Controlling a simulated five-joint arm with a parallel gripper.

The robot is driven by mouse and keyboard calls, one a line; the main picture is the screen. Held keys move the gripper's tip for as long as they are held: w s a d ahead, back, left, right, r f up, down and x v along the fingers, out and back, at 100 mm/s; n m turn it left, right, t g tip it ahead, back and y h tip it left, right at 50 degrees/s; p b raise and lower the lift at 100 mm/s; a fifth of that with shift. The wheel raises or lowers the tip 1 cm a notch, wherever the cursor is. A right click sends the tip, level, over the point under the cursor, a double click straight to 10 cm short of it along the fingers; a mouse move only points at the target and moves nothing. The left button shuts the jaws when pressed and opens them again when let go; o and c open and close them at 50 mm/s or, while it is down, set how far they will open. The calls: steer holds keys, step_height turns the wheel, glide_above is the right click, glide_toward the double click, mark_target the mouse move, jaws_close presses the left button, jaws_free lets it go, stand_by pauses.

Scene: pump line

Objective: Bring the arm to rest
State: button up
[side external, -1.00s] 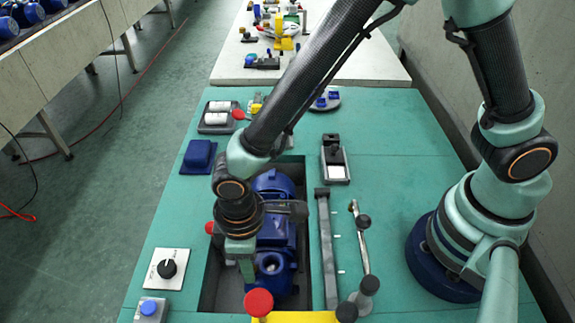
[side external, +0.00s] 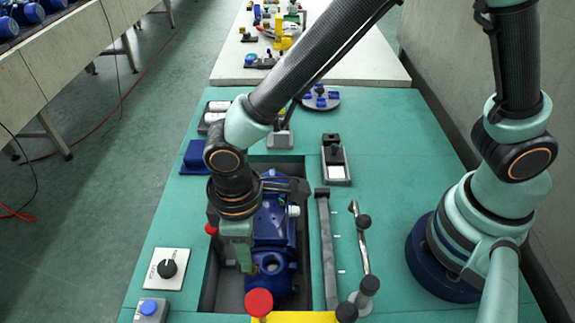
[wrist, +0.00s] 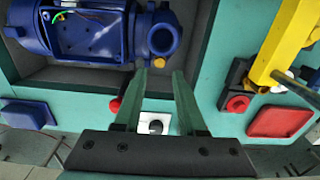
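My gripper (side external: 240,262) hangs pointing down over the left part of the recessed pit, beside the blue pump (side external: 270,222). In the wrist view its two green fingers (wrist: 159,75) are apart with nothing held between them. The blue pump also shows in the wrist view (wrist: 95,32), beyond the fingertips, with an open top box with wires inside and a yellow cap (wrist: 162,64) at its end. I cannot tell whether a finger touches the pump. My arm reaches across the bench from its base at the right, with the wrist bent down.
A white plate with a black knob (side external: 168,268) and a blue button box (side external: 150,309) lie left of the pit. A yellow bar with a red knob (side external: 259,302) stands at the near edge. A grey bar (side external: 327,250) and a lever (side external: 362,240) lie right.

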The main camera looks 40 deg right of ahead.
steer(key=w+d+r+m+t+y, duration=0.15)
steer(key=w+d+r+m, duration=0.35)
steer(key=d+r, duration=0.75)
steer(key=s+d+r+m+t, duration=0.1)
steer(key=d+r+m+t, duration=0.1)
steer(key=d, duration=0.6)
steer(key=d+r+m+t+h, duration=0.1)
steer(key=d+r+m+t, duration=0.1)
steer(key=d+r, duration=0.2)
steer(key=d, duration=0.3)
steer(key=shift+s+d+r, duration=0.35)
steer(key=shift+s, duration=0.05)
